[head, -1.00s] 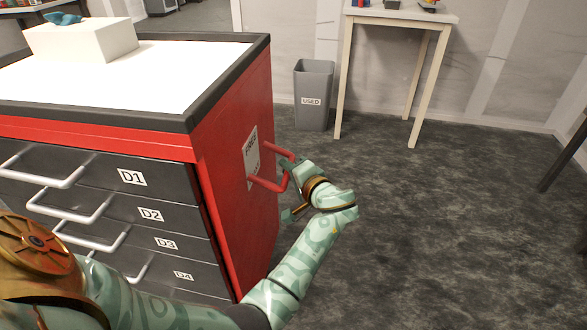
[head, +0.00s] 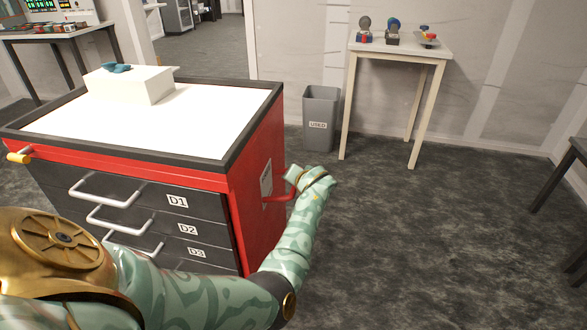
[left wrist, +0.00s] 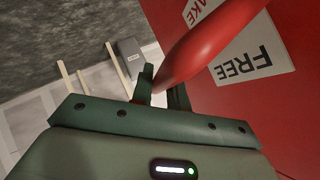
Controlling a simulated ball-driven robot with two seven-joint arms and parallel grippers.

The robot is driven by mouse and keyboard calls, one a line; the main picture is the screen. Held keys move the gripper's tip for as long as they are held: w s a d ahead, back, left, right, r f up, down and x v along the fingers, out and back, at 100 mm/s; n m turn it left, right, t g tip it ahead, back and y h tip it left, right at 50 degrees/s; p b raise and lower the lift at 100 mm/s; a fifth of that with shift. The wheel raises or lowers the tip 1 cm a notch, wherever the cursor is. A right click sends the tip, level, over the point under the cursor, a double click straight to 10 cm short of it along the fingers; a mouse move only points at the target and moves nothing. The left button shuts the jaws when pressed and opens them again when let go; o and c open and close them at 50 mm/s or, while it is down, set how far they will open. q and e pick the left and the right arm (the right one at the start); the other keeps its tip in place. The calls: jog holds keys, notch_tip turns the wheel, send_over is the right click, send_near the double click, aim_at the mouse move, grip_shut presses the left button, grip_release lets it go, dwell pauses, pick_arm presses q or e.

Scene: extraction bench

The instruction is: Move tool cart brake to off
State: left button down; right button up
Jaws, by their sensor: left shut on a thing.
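The tool cart (head: 233,183) is red with dark drawers and stands at the left in the head view. A red bar handle (head: 277,198) sticks out from its right side, beside a white label plate (head: 266,180). My left gripper (head: 291,181) is at the outer part of this handle and hides some of it. In the left wrist view, the red handle (left wrist: 208,42) runs down between the fingers of my left gripper (left wrist: 161,86), which is shut on it. The label plate (left wrist: 250,58) there reads "FREE" and, partly cut off, "AKE". My right gripper is out of view.
A grey bin marked "USED" (head: 320,120) and a pale table (head: 400,45) with small items stand at the back. A white box (head: 130,84) sits on the cart top. Dark floor (head: 420,240) right of the cart is clear.

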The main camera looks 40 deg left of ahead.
pick_arm(q)
jog(key=shift+a+r+n+h+p, duration=0.2)
jog(key=shift+r+n+h+p, duration=0.1)
jog(key=shift+r+p, duration=0.4)
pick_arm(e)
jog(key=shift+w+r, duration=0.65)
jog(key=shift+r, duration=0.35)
pick_arm(q)
jog(key=shift+f, duration=0.15)
jog(key=c, duration=1.4)
grip_release()
jog(key=shift+s, duration=0.1)
jog(key=shift+o, duration=0.2)
